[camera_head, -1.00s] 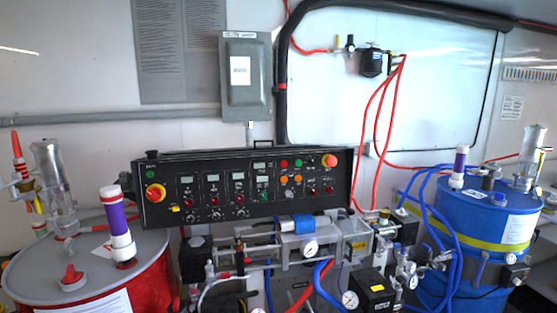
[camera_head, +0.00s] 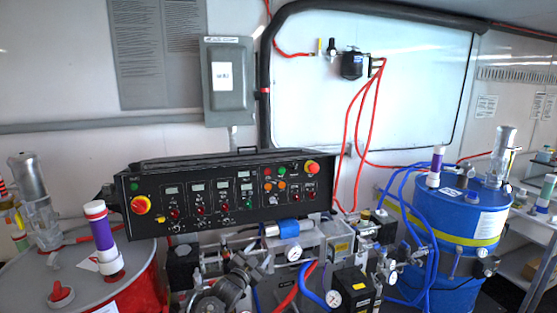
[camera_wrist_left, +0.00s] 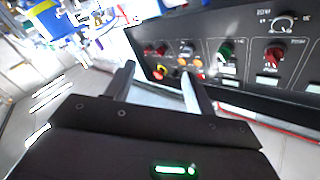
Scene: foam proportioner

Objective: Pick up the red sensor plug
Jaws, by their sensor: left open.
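A red plug-like fitting (camera_head: 61,293) stands on the grey lid of the red drum (camera_head: 140,290) at the lower left of the head view. I cannot tell for certain that it is the sensor plug. My right gripper is not in view.
The black control panel (camera_head: 220,192) spans the middle, above pumps, gauges and hoses. A purple and white cylinder (camera_head: 103,240) stands on the red drum's lid. A blue drum (camera_head: 455,225) with blue hoses is at right, beside a shelf (camera_head: 535,225).

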